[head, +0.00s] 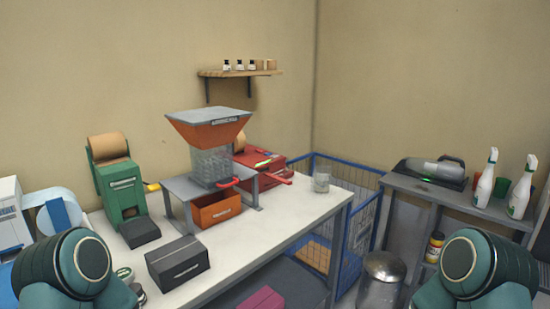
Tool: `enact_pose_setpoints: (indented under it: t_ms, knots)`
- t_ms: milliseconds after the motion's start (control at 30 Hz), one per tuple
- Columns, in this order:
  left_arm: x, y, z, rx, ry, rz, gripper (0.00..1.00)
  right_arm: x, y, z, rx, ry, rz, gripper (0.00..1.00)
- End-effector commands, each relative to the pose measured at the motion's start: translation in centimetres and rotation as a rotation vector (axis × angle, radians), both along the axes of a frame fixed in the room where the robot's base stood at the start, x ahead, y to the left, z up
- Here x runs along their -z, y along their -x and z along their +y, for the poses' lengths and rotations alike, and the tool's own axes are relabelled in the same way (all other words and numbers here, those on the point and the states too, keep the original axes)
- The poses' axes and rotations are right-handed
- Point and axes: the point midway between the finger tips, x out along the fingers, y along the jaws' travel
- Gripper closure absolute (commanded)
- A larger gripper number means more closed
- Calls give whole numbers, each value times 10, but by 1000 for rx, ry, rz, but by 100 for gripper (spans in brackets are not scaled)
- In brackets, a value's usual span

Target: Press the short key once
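I cannot make out a short key at this size. A green dispenser (121,188) with a brown paper roll (108,147) on top stands at the back left of the white table. A red machine (262,167) stands behind the hopper stand, partly hidden by it, with a red handle on its right and small marks on its top that are too small to read. My two teal arms show at the lower left and lower right corners. Neither gripper shows in the head view.
An orange hopper with a grey lid (210,116) stands on a grey stand mid-table. A blue wire cage (345,176) and grey shelf (420,190) with spray bottles stand right. The table's front right is clear.

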Motion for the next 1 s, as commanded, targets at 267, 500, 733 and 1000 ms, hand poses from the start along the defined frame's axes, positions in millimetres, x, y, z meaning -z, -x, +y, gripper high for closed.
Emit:
enact_pose_setpoints:
  t_ms: [267,500,733,1000]
  knots:
    - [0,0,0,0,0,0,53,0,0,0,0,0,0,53]
    - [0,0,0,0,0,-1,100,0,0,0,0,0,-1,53]
    - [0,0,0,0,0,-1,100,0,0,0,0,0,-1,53]
    - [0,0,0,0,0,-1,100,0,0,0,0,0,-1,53]
